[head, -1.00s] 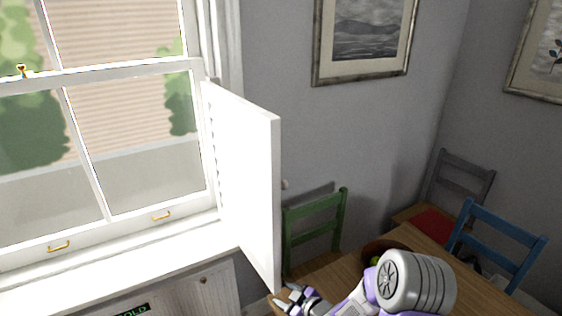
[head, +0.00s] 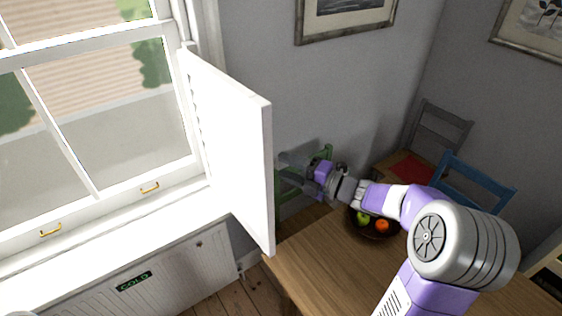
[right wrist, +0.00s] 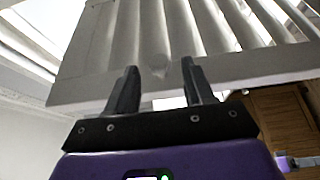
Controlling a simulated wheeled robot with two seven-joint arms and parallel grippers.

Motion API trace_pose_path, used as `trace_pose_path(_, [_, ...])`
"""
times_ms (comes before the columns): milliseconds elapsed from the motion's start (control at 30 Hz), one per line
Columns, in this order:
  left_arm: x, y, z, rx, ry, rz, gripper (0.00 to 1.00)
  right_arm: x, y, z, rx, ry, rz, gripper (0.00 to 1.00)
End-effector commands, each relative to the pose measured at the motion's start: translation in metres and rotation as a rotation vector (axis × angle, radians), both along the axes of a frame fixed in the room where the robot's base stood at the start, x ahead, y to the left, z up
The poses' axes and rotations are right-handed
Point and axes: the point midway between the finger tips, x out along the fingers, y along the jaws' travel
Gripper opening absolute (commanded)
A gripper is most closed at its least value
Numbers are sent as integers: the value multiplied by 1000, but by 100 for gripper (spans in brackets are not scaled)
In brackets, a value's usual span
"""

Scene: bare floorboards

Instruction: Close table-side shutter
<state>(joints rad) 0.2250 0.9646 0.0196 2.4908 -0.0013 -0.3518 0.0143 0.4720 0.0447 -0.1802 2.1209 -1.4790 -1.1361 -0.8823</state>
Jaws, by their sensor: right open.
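The white shutter (head: 232,150) stands open, hinged at the right side of the window and sticking out into the room. In the right wrist view its slatted face (right wrist: 185,40) fills the upper part, with a pale round knob (right wrist: 159,64) near its lower edge. My right gripper (head: 282,168) is at the right of the shutter's free edge, on its table side. Its fingers (right wrist: 158,85) are open and appear on either side of the knob in the right wrist view; contact cannot be told. My left gripper does not show.
A wooden table (head: 320,262) with a bowl of fruit (head: 372,228) lies below my right arm. A green chair (head: 322,156) is behind the gripper; a blue chair (head: 470,185) is at right. The window sill (head: 120,240) looks clear.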

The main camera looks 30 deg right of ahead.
Motion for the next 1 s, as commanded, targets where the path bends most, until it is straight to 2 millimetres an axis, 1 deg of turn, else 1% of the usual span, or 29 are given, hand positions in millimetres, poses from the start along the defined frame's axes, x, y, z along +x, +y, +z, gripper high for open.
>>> trace_pose_path(33, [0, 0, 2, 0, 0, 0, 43, 6, 4, 1, 0, 0, 2, 52])
trace_pose_path(100, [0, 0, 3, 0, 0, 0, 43, 13, 7, 1, 0, 0, 2, 52])
trace_pose_path(200, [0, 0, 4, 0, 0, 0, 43, 18, 10, 1, 1, 1, 0, 52])
trace_pose_path(467, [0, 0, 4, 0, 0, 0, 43, 20, 11, 0, 1, 1, -2, 52])
trace_pose_path(500, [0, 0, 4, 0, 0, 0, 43, 20, 11, 0, 1, 1, -2, 51])
trace_pose_path(833, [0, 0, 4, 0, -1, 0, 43, 19, 11, 0, 2, 1, -1, 0])
trace_pose_path(1000, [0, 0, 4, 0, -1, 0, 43, 19, 11, 0, 2, 1, -1, 0])
